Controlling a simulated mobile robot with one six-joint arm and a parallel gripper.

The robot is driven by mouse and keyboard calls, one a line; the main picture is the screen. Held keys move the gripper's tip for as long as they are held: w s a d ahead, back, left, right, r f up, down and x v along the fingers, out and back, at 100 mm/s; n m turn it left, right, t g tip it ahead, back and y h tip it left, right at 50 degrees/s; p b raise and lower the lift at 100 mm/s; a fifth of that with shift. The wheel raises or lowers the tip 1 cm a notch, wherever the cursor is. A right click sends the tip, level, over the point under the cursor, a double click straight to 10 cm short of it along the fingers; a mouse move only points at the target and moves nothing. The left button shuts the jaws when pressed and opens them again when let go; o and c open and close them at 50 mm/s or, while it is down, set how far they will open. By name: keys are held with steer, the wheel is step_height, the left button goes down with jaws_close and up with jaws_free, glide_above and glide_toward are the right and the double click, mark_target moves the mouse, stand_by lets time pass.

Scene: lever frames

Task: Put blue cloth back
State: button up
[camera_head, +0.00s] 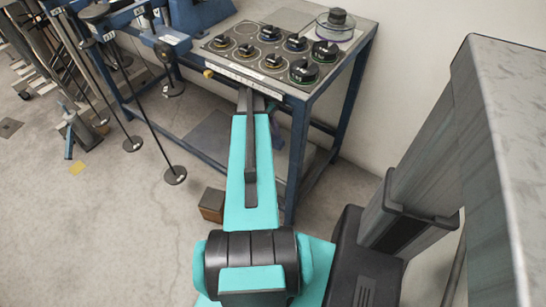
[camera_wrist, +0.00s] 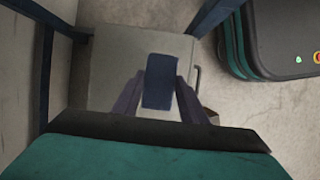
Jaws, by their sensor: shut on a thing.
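A small dark blue cloth (camera_wrist: 160,80) shows in the middle of the wrist view, between the two fingers of my gripper (camera_wrist: 161,98). My gripper is shut on it. A grey lower shelf (camera_wrist: 108,65) of the blue-framed table lies below the cloth in that view. In the head view my arm reaches forward to the table's front edge.
The table top holds a grey panel (camera_head: 222,50) with several black round pieces and a lidded clear dish (camera_head: 335,30). Blue table legs (camera_head: 297,160) stand close to my arm. A brown box (camera_head: 212,205) sits on the floor. Black-based rods (camera_head: 175,175) stand at left.

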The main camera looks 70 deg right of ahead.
glide_above(276, 158)
steer(key=w, duration=0.2)
steer(key=shift+s+d+f+b, duration=0.1)
steer(key=shift+s+f+b, duration=0.05)
steer(key=shift+f, duration=1.4)
steer(key=shift+s+f+b, duration=0.1)
steer(key=shift+f+b, duration=0.05)
steer(key=shift+f, duration=1.35)
steer(key=shift+f, duration=1.9)
steer(key=shift+f, duration=0.1)
steer(key=o, duration=0.9)
steer(key=shift+v, duration=3.9)
